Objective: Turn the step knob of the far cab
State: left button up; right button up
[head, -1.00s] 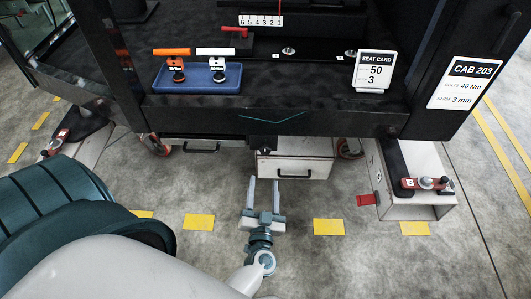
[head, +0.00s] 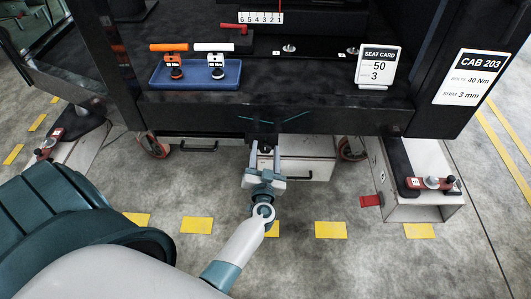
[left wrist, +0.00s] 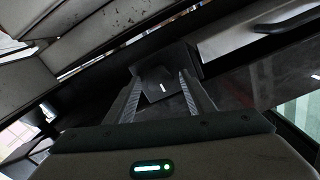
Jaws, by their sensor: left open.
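A dark block-like knob (left wrist: 170,60) with a short white mark shows in the left wrist view, ahead of and between the finger ends. I take it for the step knob, but its label is not readable. My left gripper (head: 265,153) is open, under the front edge of the cab (head: 350,117) in the middle of the head view. Its two fingers also show in the left wrist view (left wrist: 160,85), one on each side of the knob's near face. I cannot tell whether they touch it. In the head view the gripper mostly hides the knob. My right gripper is not in view.
A blue tray (head: 196,86) with two handled tools, a seat card (head: 377,66) and a cab 203 sign (head: 468,77) are above. White step boxes (head: 308,168) stand below the cab. A red-and-black fitting (head: 430,184) sits at right. Yellow dashes mark open floor.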

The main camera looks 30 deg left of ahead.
pick_arm(q)
jog(key=c, duration=1.1)
jog(key=shift+o, duration=0.2)
